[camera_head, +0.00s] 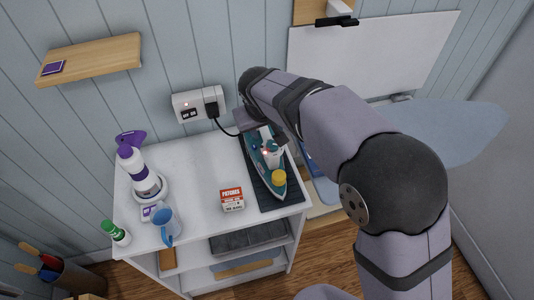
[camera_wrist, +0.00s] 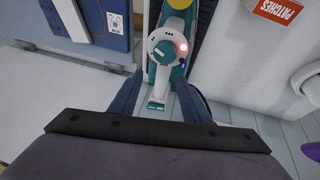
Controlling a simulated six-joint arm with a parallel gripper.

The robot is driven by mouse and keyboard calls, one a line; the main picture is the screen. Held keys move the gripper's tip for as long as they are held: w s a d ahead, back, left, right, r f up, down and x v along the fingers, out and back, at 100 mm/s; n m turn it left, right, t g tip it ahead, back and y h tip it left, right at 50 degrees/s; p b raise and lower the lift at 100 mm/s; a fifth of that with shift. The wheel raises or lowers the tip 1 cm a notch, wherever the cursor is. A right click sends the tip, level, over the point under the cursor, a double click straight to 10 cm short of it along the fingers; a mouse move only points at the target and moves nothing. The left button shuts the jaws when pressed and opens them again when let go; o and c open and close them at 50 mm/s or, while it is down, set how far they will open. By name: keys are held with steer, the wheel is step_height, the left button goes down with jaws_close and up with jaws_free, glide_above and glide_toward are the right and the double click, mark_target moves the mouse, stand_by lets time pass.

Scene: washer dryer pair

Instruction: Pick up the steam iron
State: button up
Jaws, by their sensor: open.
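The steam iron (camera_head: 267,178) is teal and white with a yellow part towards its near end. It lies on a dark mat (camera_head: 282,200) at the right side of the white cabinet top. In the wrist view the iron (camera_wrist: 164,50) shows a dial and a lit red light. My gripper (camera_wrist: 158,92) is open, with a dark finger on each side of the iron's narrow end. Whether the fingers touch the iron cannot be told. In the head view my gripper (camera_head: 257,133) is over the iron's far end, and my arm partly hides it.
A red-and-white patches box (camera_head: 232,199) stands left of the iron. A blue jug (camera_head: 167,226), a purple-capped bottle (camera_head: 141,175) and a green-capped bottle (camera_head: 116,233) are farther left. A wall socket (camera_head: 198,103) with a plugged-in cord is behind. The middle of the top (camera_head: 200,165) is clear.

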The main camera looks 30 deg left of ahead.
mark_target(266, 133)
steer(key=shift+s+a, duration=0.2)
steer(key=shift+a, duration=0.15)
steer(key=shift+d+f, duration=0.1)
steer(key=shift+p+x, duration=0.55)
steer(key=shift+x, duration=0.5)
steer(key=p+x, duration=0.2)
steer(key=x, duration=0.1)
steer(key=shift+w+a+f+p, duration=0.1)
steer(key=shift+w+a+p, duration=0.15)
steer(key=shift+w+p, duration=0.15)
steer(key=shift+x, duration=0.8)
steer(key=shift+c, duration=0.6)
jaws_close()
steer(key=shift+a, duration=0.1)
